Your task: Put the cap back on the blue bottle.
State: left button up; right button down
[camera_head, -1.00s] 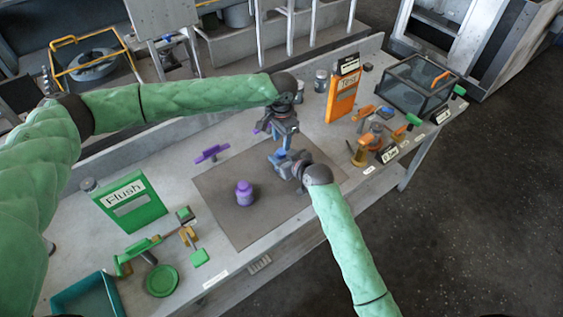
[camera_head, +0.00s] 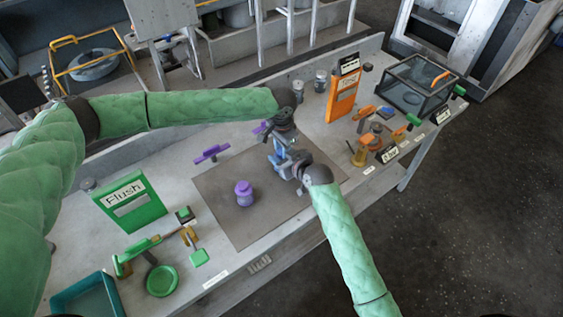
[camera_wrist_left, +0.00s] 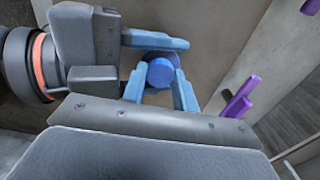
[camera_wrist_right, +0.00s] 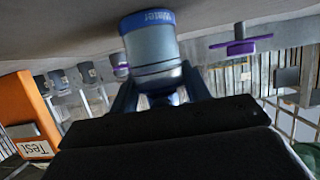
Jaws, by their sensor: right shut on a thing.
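The blue bottle (camera_wrist_right: 152,52), a grey-blue body with a blue "Water" band, is between the fingers of my right gripper (camera_wrist_right: 160,92). In the head view my right gripper (camera_head: 285,160) is shut on it over the grey mat, and the bottle is mostly hidden. The round blue cap (camera_wrist_left: 160,73) shows in the left wrist view at the bottle's top. How it is seated I cannot tell. My left gripper (camera_wrist_left: 160,85) comes from above, its fingers spread on both sides of the cap. It also shows in the head view (camera_head: 277,146).
A purple bottle (camera_head: 244,193) stands on the grey mat (camera_head: 235,225), left of the grippers. A purple holder (camera_head: 211,153) is behind it. The green "Flush" panel (camera_head: 130,200) is at left, the orange "Test" panel (camera_head: 342,95) at right. The mat's front is clear.

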pick_arm(q)
jog(key=m, duration=0.6)
jog(key=shift+w+a+m, duration=0.1)
jog(key=shift+m, duration=0.2)
jog(key=o, duration=1.1)
